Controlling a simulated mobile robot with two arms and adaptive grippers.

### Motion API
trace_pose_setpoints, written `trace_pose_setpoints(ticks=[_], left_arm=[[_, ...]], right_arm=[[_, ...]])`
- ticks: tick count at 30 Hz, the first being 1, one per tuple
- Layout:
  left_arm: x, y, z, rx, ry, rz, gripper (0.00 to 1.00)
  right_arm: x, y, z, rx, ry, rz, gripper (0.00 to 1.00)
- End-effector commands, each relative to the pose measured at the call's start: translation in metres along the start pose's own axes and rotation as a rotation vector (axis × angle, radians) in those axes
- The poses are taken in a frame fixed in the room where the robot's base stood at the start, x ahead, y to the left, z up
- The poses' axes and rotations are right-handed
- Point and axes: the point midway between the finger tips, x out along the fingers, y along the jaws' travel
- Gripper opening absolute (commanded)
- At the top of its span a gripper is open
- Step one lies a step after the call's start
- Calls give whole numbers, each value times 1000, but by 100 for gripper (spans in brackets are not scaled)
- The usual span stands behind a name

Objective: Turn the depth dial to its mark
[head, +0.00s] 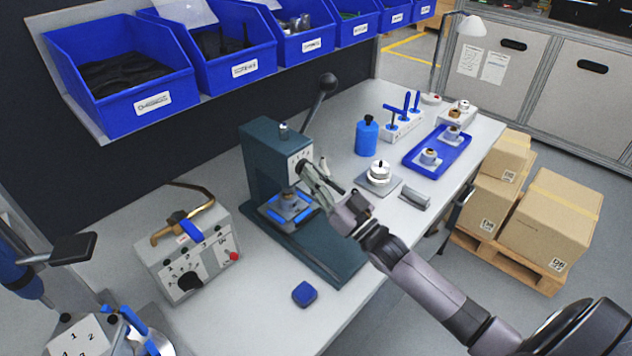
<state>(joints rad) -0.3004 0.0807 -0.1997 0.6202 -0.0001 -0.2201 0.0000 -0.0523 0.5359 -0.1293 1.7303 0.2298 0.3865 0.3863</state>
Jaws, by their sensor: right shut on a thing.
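A dark teal arbor press (268,150) stands on the bench with a black-knobbed lever (318,98) rising up and to the right. A pale plate with markings, the depth dial's scale (299,157), sits on the press head's right face. My right gripper (304,170) is at this face, shut on the depth dial, which its fingers mostly hide. The mark and the dial's pointer are too small or covered to read. A housing (290,205) sits in a blue fixture under the ram. My left gripper is not in view.
A control box (188,258) with a black knob and red button stands left of the press. A blue block (304,293) lies in front. A round gauge (379,173), blue bottle (367,136) and blue tray (412,166) stand right. Blue bins (120,75) hang above.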

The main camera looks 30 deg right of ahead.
Motion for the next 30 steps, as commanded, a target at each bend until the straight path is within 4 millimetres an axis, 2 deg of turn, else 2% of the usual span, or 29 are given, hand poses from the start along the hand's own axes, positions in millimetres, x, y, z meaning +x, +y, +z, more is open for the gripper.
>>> trace_pose_setpoints(ticks=[13,30], left_arm=[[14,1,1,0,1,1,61],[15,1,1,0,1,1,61]], right_arm=[[3,2,-6,-254,14,-104,0],[4,2,-8,-305,15,-123,0]])
